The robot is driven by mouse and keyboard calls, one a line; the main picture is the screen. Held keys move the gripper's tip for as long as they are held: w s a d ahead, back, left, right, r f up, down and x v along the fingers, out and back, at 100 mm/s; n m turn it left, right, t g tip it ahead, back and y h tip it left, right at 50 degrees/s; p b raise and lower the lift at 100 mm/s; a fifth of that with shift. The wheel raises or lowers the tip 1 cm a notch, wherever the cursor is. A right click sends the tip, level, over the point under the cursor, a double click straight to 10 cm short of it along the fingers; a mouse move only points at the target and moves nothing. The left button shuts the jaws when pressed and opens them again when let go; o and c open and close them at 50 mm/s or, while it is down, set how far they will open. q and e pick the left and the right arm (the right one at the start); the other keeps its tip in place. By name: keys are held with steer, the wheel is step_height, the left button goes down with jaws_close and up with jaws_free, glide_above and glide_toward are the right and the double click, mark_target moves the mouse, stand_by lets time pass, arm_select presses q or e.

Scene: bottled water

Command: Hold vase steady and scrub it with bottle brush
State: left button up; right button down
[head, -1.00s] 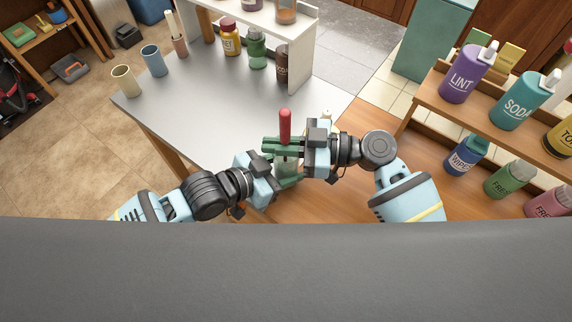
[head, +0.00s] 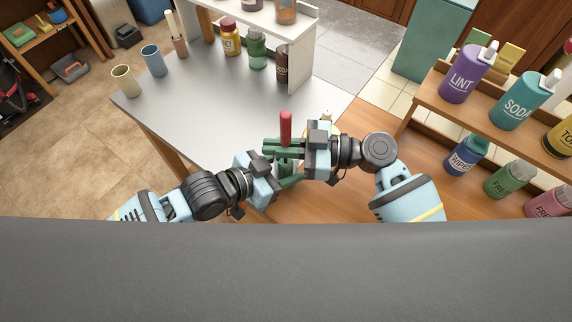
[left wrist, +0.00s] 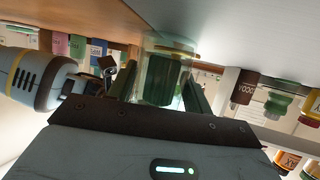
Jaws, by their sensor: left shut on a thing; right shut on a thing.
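The bottle brush shows its red handle (head: 286,126) upright above the work surface. My right gripper (head: 282,147) is shut on the brush, its green fingers around it below the red handle. Just under it, my left gripper (head: 288,180) is shut on the clear glass vase (head: 285,168), which is mostly hidden by the fingers in the head view. In the left wrist view, the clear vase (left wrist: 168,42) stands between the green fingers of my left gripper (left wrist: 162,90). Dark green bristles (left wrist: 165,80) show inside the vase.
A grey table (head: 205,115) lies behind the grippers, with a cream cup (head: 124,81), a blue cup (head: 154,60) and a pink holder (head: 180,46) at its left. Bottles stand by the white shelf (head: 300,60). A wooden rack (head: 490,115) with several bottles stands at right.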

steer(key=shift+r, duration=0.1)
stand_by(0.4)
step_height(320, 180, up, 11)
stand_by(1.3)
steer(key=shift+r, duration=0.1)
stand_by(0.4)
steer(key=shift+r, duration=1.95)
arm_select(q)
steer(key=o, duration=1)
steer(key=v, duration=1.2)
